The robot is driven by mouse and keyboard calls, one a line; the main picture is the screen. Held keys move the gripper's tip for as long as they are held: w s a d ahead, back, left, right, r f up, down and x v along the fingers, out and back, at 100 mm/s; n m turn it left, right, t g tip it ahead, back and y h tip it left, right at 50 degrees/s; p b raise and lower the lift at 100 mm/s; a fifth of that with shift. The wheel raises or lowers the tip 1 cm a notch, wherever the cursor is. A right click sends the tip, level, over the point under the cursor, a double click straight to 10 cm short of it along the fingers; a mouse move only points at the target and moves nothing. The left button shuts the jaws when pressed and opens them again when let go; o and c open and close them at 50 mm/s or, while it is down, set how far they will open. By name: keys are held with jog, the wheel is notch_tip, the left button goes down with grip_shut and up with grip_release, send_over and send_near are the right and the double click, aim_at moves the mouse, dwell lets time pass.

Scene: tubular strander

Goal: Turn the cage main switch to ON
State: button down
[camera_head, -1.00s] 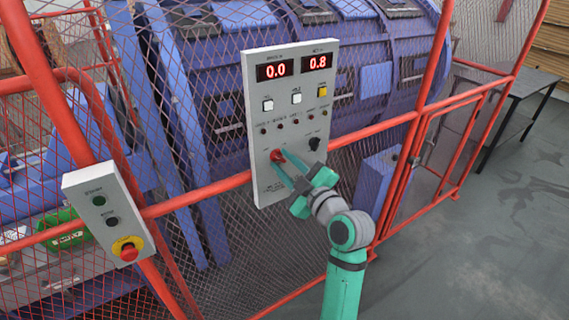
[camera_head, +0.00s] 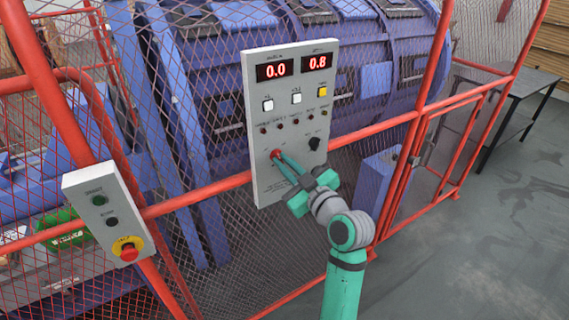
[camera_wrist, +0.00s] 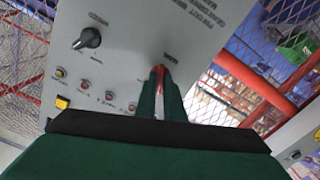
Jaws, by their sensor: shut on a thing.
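The grey control panel (camera_head: 265,185) hangs on the red fence, with two red number displays, several buttons and lamps. A red switch handle (camera_head: 275,154) sits on its lower left part. My gripper (camera_head: 280,158) reaches it from the lower right, with its fingertips shut on the red handle. In the wrist view the red handle (camera_wrist: 158,70) shows between the green fingers, which hide most of it. The label beside it is too small to read. A black rotary knob (camera_head: 314,143) sits to the right on the panel, and also shows in the wrist view (camera_wrist: 89,38).
A small grey box (camera_head: 97,185) with a red emergency button (camera_head: 129,253) is on the fence at left. Red fence rails and mesh stand around the panel, with the blue machine (camera_head: 200,80) behind. Grey floor (camera_head: 480,250) is open at right.

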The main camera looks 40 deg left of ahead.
jog(key=m, duration=0.6)
jog(key=shift+m, duration=0.3)
jog(key=m, duration=0.6)
jog(key=shift+m, duration=0.6)
jog(key=c, duration=1.9)
grip_release()
jog(key=shift+o, duration=0.2)
jog(key=v, duration=1.1)
jog(key=shift+w+f, duration=0.1)
